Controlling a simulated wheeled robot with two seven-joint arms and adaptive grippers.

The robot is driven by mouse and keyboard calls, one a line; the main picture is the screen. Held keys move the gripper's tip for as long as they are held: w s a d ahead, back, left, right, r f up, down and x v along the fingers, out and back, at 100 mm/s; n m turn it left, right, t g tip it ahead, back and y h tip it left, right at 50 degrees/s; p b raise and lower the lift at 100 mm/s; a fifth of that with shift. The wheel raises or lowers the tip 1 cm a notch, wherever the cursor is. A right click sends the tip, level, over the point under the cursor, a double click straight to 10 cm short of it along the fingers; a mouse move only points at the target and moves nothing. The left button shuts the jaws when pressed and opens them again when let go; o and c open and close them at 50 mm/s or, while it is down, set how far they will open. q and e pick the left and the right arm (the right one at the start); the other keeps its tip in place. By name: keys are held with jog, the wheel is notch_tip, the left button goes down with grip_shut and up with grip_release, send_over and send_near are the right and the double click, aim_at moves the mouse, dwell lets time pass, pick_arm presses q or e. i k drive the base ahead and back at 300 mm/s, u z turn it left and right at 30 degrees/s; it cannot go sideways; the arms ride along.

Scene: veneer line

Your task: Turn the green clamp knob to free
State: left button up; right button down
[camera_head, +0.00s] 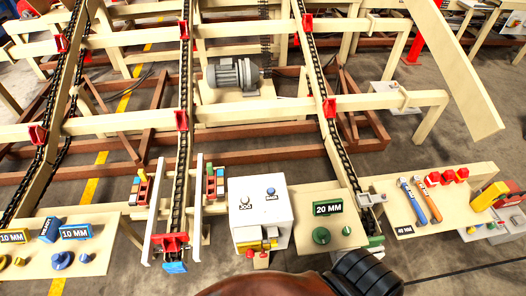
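A round green knob (321,235) sits on a cream panel (300,200) at the lower middle right, in front of a green "20 MM" sign (328,208). A smaller green knob or peg (346,230) is just right of it. I cannot tell which way the larger knob is turned. A dark ribbed cylinder and a brown rounded shape cover the bottom edge below the panel, probably parts of my own body. Neither gripper shows in this view, and nothing is seen touching the green knob.
A white box (260,211) with two small knobs stands left of the panel. Blue and yellow "10 MM" parts lie on the left table (80,222). Tools with orange and blue handles (421,200) and red blocks lie on the right table. Chain conveyor rails run behind.

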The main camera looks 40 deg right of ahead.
aim_at(346, 231)
jog(key=z, duration=2.05)
